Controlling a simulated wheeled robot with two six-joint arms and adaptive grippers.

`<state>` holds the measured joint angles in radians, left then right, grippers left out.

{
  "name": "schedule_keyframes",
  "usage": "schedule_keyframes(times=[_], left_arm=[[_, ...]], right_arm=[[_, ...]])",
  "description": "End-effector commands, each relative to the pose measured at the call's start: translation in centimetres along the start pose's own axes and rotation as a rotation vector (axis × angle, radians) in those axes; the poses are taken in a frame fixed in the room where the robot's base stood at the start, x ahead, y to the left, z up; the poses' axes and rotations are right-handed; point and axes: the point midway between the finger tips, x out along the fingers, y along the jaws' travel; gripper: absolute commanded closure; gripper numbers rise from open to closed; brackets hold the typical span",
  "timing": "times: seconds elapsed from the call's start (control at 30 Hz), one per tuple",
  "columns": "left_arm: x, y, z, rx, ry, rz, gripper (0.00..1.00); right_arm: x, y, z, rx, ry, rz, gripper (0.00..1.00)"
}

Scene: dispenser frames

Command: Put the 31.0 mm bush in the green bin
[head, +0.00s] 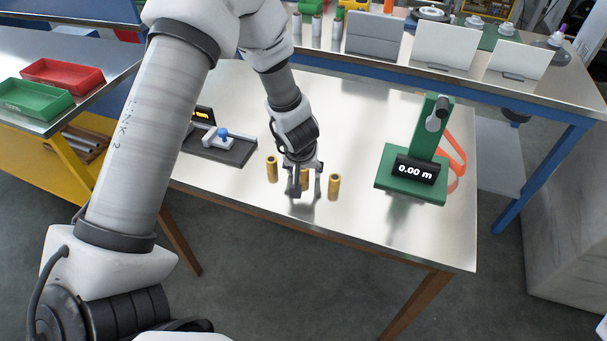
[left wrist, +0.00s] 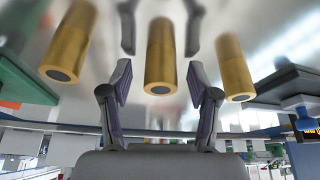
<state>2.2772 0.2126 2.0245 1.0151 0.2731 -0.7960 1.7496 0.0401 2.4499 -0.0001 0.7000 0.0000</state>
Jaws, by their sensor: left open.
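Three brass bushes stand upright on the steel table: a left one (head: 272,168), a middle one (head: 305,178) and a right one (head: 334,186). Which of them measures 31.0 mm cannot be told by eye. My left gripper (head: 303,187) points down at the middle bush, fingers apart on either side of it. In the left wrist view the middle bush (left wrist: 160,55) shows between the open fingers (left wrist: 159,82), with gaps beside it. The green bin (head: 35,101) is on the left side table, beside the red bin (head: 62,75). My right gripper is out of view.
A green gauge stand (head: 410,178) with a display reading "0.00 m" is on the right of the table. A dark measuring device (head: 222,146) with a blue knob is on the left. A back bench (head: 390,57) holds panels and small parts. The front right tabletop is clear.

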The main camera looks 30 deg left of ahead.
Motion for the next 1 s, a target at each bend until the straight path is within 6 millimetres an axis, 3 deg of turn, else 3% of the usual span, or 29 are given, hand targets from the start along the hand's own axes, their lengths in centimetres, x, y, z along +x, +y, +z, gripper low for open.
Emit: schedule_keyframes(times=[0.07, 0.1, 0.2, 0.27, 0.67, 1.0], left_arm=[[-0.1, 0.0, 0.0, 0.000, 0.000, 0.000, 0.39], [-0.1, 0.0, 0.0, 0.000, 0.000, 0.000, 0.46], [-0.1, 0.0, 0.0, 0.000, 0.000, 0.000, 0.82], [-0.1, 0.0, 0.0, 0.000, 0.000, 0.000, 1.00], [-0.4, 0.0, -0.1, -0.001, 0.000, 0.000, 1.00], [-4.1, 0.0, -1.6, -0.001, 0.001, 0.000, 1.00]], right_arm=[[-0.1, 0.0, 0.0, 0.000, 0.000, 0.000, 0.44], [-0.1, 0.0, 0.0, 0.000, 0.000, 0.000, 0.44], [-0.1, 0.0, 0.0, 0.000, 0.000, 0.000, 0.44], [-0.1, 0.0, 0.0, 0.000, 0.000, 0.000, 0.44], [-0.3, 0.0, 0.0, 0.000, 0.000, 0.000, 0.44], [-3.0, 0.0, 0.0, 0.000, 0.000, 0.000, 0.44]])
